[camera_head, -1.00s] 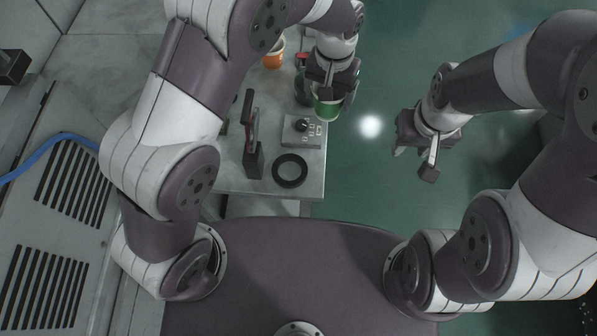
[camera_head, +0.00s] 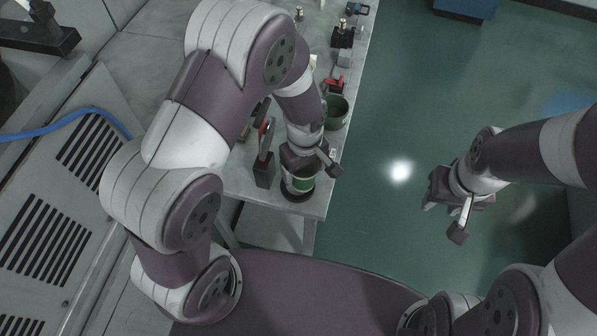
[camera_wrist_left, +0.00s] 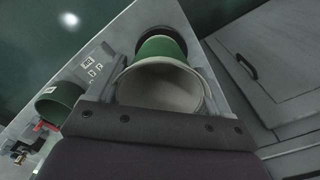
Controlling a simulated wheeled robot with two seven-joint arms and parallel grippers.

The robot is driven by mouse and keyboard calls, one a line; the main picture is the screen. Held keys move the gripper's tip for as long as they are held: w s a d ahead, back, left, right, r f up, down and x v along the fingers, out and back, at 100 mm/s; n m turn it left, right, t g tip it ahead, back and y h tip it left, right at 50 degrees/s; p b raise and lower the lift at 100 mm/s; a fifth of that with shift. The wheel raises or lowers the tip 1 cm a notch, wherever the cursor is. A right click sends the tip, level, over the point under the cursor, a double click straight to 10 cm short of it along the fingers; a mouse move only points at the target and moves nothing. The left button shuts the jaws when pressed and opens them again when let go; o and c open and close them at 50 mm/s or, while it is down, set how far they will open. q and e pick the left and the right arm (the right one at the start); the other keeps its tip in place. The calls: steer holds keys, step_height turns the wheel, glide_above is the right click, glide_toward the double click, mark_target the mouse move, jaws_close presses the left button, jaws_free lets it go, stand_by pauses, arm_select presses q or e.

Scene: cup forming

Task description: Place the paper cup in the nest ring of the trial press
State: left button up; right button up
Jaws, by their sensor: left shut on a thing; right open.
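The green paper cup (camera_head: 303,184) with a pale inside is held in my left gripper (camera_head: 307,168), which is shut on it. The left wrist view looks into the cup's pale mouth (camera_wrist_left: 160,84). The black nest ring (camera_head: 297,196) shows just beneath the cup near the table's front corner; its dark rim (camera_wrist_left: 160,36) also shows behind the cup's base. I cannot tell whether the base is inside the ring or just above it. My right gripper (camera_head: 443,218) is open and empty over the floor, away from the table.
An upright lever (camera_head: 265,155) on a dark block stands left of the cup. A dark green container (camera_head: 337,111) stands farther back on the grey table (camera_head: 318,200), by a red part (camera_head: 333,86). Small fixtures line the table's far end. Floor to the right is clear.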

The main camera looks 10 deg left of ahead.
mark_target(297, 173)
arm_select(q)
steer(key=shift+w+a+f, duration=0.5)
steer(key=shift+a+f, duration=0.3)
steer(key=shift+a, duration=0.1)
step_height(297, 173, down, 3)
steer(key=shift+r+p, duration=0.1)
steer(key=shift+p, duration=0.35)
steer(key=shift+d+f, duration=0.1)
steer(key=shift+f, duration=0.35)
